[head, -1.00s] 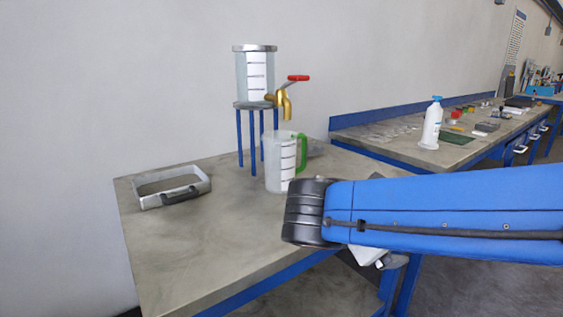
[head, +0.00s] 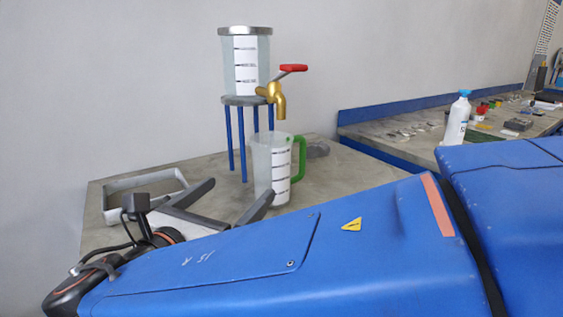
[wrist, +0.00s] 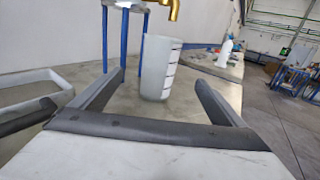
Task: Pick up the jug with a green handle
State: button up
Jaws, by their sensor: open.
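The jug (head: 271,170) is translucent with dark measuring marks and a green handle (head: 300,158) on its right side. It stands upright on the bench, below the brass tap. In the wrist view the jug (wrist: 157,68) stands ahead, between and beyond the two fingers, and its handle is not visible there. My gripper (head: 240,203) is open and empty, to the left of and nearer than the jug in the head view. Its fingers (wrist: 160,82) are spread wide in the wrist view. I cannot tell the exact gap to the jug.
A clear tank (head: 245,66) with a red-levered brass tap (head: 273,94) stands on a blue-legged stand (head: 229,138) behind the jug. A grey open frame (head: 120,185) lies at left. A white bottle (head: 457,120) stands on another bench at right.

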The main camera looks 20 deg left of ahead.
aim_at(273, 159)
jog(key=w, duration=0.5)
jog(key=w+d, duration=0.1)
jog(key=w, duration=0.5)
jog(key=w+d, duration=0.1)
jog(key=w, duration=0.5)
jog(key=shift+w, duration=0.1)
jog(key=shift+r, duration=0.1)
jog(key=c, duration=1.4)
jog(key=shift+o, duration=0.2)
